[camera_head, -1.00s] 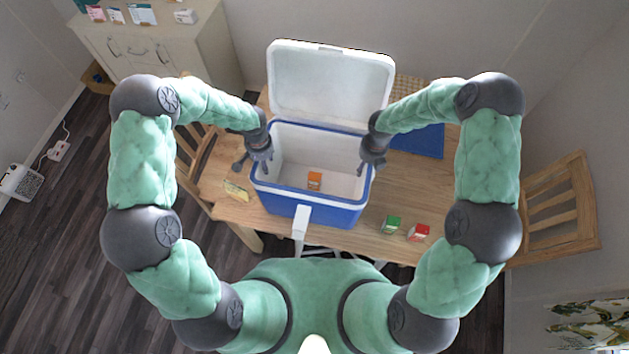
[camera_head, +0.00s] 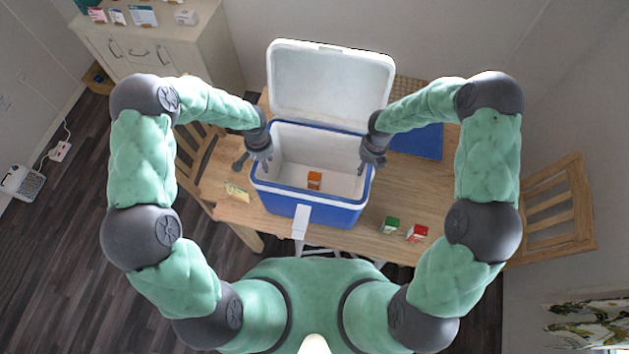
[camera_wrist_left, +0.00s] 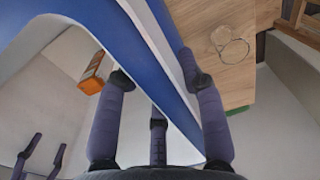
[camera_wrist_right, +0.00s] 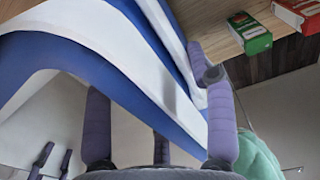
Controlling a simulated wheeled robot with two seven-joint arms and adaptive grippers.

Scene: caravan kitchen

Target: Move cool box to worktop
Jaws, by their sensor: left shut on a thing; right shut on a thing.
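The cool box (camera_head: 330,208) is blue with a white inside and stands on the wooden table. Its white lid (camera_head: 330,85) is swung open at the back. An orange carton (camera_head: 314,180) lies inside on the floor of the box. My left gripper (camera_head: 258,158) is shut on the left side wall, one finger inside and others outside. The left wrist view shows the blue and white rim between the fingers (camera_wrist_left: 158,80). My right gripper (camera_head: 373,157) is shut on the right side wall in the same way. In the right wrist view the wall passes between the fingers (camera_wrist_right: 158,90).
A green carton (camera_head: 390,225) and a red carton (camera_head: 417,233) stand on the table (camera_head: 425,180) right of the box. A yellowish item (camera_head: 237,191) lies to the left. A blue flat thing (camera_head: 418,142) lies behind right. Chairs (camera_head: 550,210) flank the table. A cream cabinet (camera_head: 160,45) stands back left.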

